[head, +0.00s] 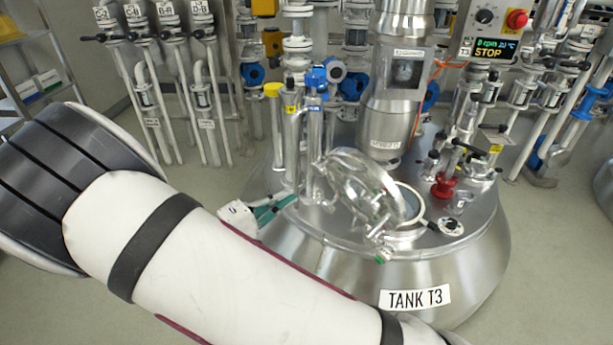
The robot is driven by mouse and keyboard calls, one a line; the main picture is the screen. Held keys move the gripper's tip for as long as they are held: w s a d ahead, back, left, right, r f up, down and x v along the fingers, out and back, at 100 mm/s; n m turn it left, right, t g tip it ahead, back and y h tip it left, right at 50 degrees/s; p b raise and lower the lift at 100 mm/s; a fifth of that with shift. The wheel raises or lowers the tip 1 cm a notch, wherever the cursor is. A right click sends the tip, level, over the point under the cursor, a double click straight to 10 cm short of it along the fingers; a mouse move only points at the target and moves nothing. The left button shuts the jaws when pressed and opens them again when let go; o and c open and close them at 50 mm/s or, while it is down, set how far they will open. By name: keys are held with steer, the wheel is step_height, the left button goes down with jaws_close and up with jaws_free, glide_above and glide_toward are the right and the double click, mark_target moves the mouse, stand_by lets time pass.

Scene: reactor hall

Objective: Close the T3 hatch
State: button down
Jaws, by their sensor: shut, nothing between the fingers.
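The tank marked TANK T3 (450,268) is a large steel vessel in the centre right of the head view. Its hatch lid (372,190) is a round, shiny piece with a clamp ring, tilted up and standing open at an angle on the tank top. The round hatch opening (411,207) shows partly to the right of and behind the lid. My white arm crosses the lower left of the picture in front of the tank, and my gripper is out of view.
A steel mixer column (393,90) rises behind the hatch. A red knob (443,186) and valves stand right of the opening, with upright pipes (292,140) to its left. A control box (492,35) reads STOP. Floor is clear at the left (190,180).

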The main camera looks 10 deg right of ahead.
steer(key=b+x, duration=0.2)
steer(key=x, duration=1.1)
steer(key=shift+d, duration=0.4)
steer(key=shift+w+d, duration=0.1)
steer(key=shift+w, duration=0.1)
